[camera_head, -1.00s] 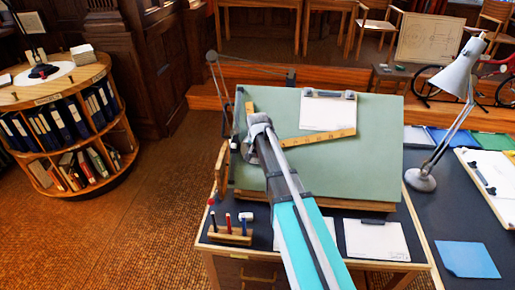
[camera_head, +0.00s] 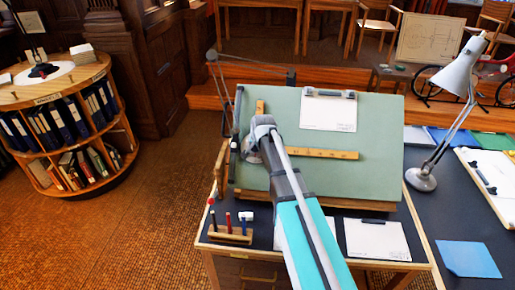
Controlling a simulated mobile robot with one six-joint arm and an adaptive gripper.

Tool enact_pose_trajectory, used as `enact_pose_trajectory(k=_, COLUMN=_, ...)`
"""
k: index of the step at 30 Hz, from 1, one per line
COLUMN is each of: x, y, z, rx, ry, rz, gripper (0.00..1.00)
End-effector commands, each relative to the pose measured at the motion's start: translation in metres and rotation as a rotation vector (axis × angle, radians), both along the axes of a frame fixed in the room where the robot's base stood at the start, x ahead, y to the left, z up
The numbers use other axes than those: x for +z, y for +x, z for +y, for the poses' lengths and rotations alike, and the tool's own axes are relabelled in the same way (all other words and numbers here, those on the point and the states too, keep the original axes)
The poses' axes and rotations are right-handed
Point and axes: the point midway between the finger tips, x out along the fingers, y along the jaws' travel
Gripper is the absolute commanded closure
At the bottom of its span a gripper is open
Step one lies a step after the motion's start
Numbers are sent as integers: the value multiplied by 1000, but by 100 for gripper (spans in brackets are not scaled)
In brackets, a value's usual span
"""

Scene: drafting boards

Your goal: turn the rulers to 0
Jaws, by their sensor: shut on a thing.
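Two wooden rulers lie at right angles on the green drafting board (camera_head: 370,178). The long ruler (camera_head: 325,153) runs to the right, roughly parallel to the board's lower edge. The short ruler (camera_head: 260,107) points up the board, its upper end showing above my gripper. My gripper (camera_head: 256,150) is at the corner where the rulers meet, shut on the rulers' head. The head and my fingertips are mostly hidden by my wrist, so the angle scale cannot be read.
A clipped paper sheet (camera_head: 328,112) lies on the board above the long ruler. A linkage arm (camera_head: 236,112) runs along the board's left edge. A pen stand (camera_head: 230,232) is in front at left. A desk lamp (camera_head: 457,80) stands right of the board.

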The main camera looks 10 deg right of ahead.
Motion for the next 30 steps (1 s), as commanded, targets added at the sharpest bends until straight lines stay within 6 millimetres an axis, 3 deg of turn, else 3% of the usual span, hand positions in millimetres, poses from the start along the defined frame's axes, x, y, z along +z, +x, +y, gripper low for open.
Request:
enact_pose_trajectory(k=8, x=0, y=0, z=-2, rx=-11, ry=5, rz=-2, gripper=93)
enact_pose_trajectory(k=9, x=0, y=0, z=-2, rx=-11, ry=5, rz=-2, gripper=29)
enact_pose_trajectory(k=14, x=0, y=0, z=-1, rx=-10, ry=5, rz=-1, gripper=0)
enact_pose_trajectory(k=30, x=0, y=0, z=0, rx=-6, ry=5, rz=-1, gripper=0)
